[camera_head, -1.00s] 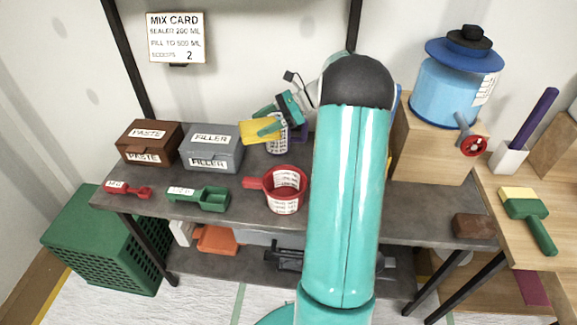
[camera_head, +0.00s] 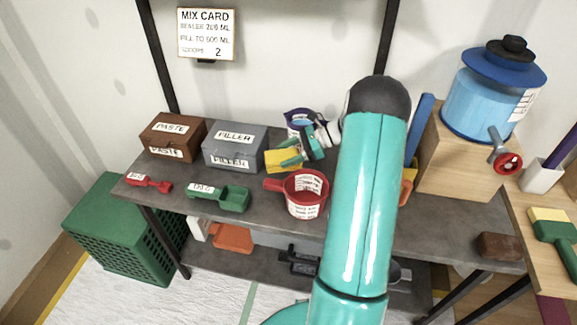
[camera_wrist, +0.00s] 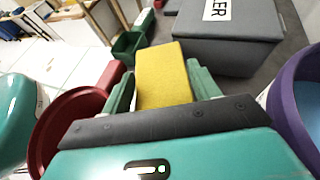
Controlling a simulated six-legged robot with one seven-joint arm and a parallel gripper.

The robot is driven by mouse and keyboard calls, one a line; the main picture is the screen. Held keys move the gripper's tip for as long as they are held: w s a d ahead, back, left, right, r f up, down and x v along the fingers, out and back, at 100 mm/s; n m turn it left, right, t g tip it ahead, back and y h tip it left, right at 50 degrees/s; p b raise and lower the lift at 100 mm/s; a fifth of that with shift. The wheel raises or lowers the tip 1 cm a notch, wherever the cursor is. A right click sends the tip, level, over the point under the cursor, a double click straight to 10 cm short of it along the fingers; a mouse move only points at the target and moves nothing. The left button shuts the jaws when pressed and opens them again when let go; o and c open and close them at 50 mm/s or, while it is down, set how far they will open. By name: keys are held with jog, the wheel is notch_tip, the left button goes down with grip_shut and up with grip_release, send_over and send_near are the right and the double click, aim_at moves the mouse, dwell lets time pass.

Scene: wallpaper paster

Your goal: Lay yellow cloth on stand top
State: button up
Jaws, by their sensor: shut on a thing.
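The yellow cloth (camera_head: 282,161) is a flat, stiff-looking rectangle. My gripper (camera_head: 292,155) is shut on it, between the grey filler box and the red measuring cup. In the wrist view the cloth (camera_wrist: 162,75) lies between the two green fingers of my gripper (camera_wrist: 163,85). It appears a little above the grey bench (camera_head: 262,208), but I cannot tell the gap. A wooden block stand (camera_head: 455,165) at the right carries the blue dispenser (camera_head: 490,90). I cannot tell which surface is the named stand top.
A red cup (camera_head: 305,197) is close below my gripper, and a purple-rimmed jug (camera_head: 296,114) is behind it. The filler box (camera_head: 230,148), paste box (camera_head: 170,138) and green scoop (camera_head: 225,198) are to the left. A brown block (camera_head: 500,246) lies at the bench's right end.

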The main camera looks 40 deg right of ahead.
jog(key=shift+f, duration=2.85)
jog(key=shift+f, duration=0.15)
jog(key=o, duration=1)
jog(key=shift+c, duration=0.2)
